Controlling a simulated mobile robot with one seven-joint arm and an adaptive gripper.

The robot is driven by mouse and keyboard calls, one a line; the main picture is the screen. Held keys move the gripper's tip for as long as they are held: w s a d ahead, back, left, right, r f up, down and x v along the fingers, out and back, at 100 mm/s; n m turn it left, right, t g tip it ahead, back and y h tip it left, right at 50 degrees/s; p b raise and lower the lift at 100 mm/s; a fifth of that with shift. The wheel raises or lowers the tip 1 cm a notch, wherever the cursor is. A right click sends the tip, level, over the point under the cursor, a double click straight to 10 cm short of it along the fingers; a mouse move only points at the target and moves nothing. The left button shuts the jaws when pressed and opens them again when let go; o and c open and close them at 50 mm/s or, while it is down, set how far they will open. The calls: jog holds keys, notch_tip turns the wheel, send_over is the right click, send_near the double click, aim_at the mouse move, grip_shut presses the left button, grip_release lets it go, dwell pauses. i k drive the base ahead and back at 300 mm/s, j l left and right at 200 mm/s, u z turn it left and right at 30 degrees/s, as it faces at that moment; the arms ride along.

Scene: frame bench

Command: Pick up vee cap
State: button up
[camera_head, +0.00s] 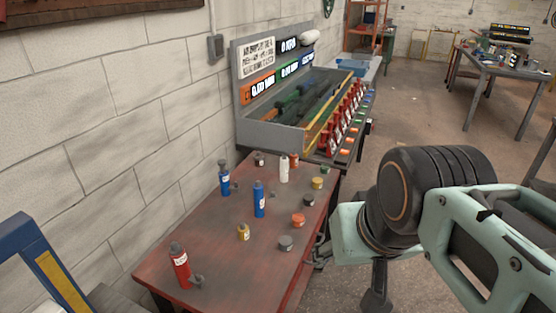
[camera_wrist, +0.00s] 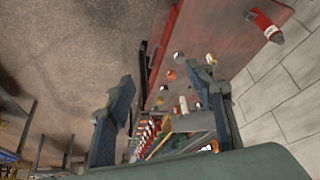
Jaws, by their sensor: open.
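Several small caps stand on the red table in the head view. I cannot tell which is the vee cap. In the wrist view my gripper (camera_wrist: 164,82) is open, its two fingers wide apart with nothing held between them. The table and its small items lie beyond the fingers. In the head view my arm is right of the table.
The red table (camera_head: 222,270) also bears blue bottles (camera_head: 259,201), a white bottle (camera_head: 284,170) and a small yellow bottle (camera_head: 243,232). A grey rack (camera_head: 268,137) with red holders stands behind it, and a block wall (camera_head: 100,130) borders its left. Open floor lies right of the table.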

aim_at(298, 219)
jog(key=u, duration=2.6)
jog(key=z, duration=2.55)
jog(key=i+l+u, duration=0.1)
jog(key=l, duration=0.25)
jog(key=i+l, duration=0.25)
jog(key=i+l+u, duration=0.15)
jog(key=l, duration=0.3)
